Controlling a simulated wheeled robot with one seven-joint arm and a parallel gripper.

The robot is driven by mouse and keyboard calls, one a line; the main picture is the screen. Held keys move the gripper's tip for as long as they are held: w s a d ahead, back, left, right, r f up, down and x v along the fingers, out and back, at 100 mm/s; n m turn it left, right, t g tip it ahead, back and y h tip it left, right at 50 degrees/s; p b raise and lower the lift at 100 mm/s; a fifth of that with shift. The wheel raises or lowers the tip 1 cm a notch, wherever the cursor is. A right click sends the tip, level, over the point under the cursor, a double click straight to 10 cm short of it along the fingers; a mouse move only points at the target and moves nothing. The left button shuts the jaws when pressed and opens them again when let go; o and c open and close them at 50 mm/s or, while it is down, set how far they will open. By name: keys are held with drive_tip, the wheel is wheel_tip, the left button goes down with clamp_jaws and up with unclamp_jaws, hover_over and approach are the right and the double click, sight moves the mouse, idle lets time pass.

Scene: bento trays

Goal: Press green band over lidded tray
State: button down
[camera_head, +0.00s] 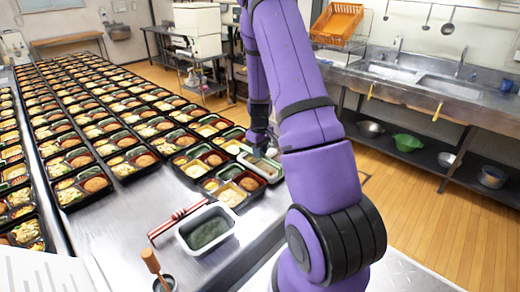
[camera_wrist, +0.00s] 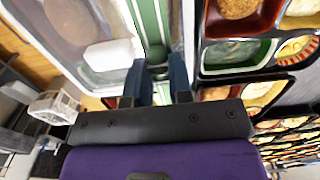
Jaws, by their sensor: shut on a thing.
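In the wrist view a tray with a clear lid (camera_wrist: 105,57) lies left of centre, with pale and brown food blurred under the lid. A green band (camera_wrist: 151,20) with pale edges runs along the right side of this tray. My gripper (camera_wrist: 159,72) is shut on the green band, with one dark finger on each side of it. In the head view the lidded tray (camera_head: 262,166) sits at the right edge of the steel table. My gripper (camera_head: 262,143) is above its far end, partly hidden by my purple arm. I cannot tell how closely the band touches the lid.
Open bento trays (camera_head: 230,192) stand close to the left of the lidded tray, with long rows behind. A grey bin with dark green contents (camera_head: 207,230), a red-handled tool (camera_head: 178,219) and a wooden-handled brush (camera_head: 151,262) stand at the front. A sink counter (camera_head: 430,85) is at right.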

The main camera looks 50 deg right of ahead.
drive_tip(key=shift+f, duration=1)
idle(0.3)
drive_tip(key=shift+c, duration=1.9)
unclamp_jaws()
drive_tip(key=shift+r, duration=4)
